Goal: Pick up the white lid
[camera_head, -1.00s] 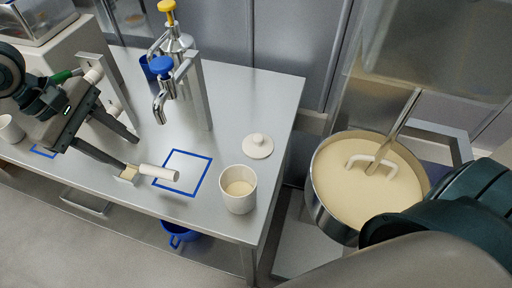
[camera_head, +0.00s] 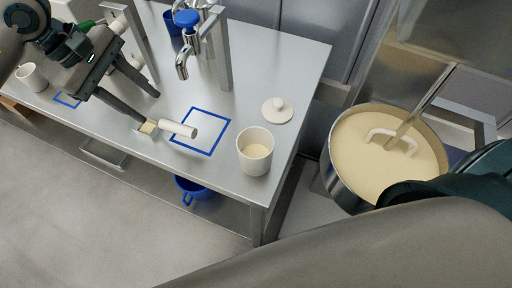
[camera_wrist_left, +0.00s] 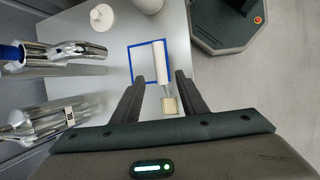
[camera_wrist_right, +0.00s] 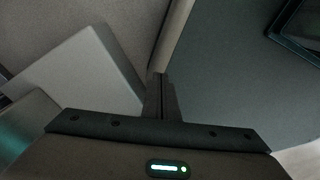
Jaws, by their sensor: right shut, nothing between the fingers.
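The white lid (camera_head: 277,112), a round disc with a knob, lies on the steel table near its right edge, behind a white cup (camera_head: 254,158). In the left wrist view the lid (camera_wrist_left: 102,18) is at the top left. My left gripper (camera_head: 149,110) is open, to the left of the lid and well apart from it. In the left wrist view its fingers (camera_wrist_left: 158,74) are spread on either side of a brush-like tool with a white handle (camera_wrist_left: 159,62), not closed on it. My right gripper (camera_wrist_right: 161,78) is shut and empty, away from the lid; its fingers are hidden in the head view.
A blue square outline (camera_head: 216,148) is marked on the table. Chrome taps (camera_head: 184,68) stand behind it. A large pot of pale batter (camera_head: 385,165) stands right of the table. Another white cup (camera_head: 31,77) is at the left. A blue bucket (camera_head: 193,190) is below.

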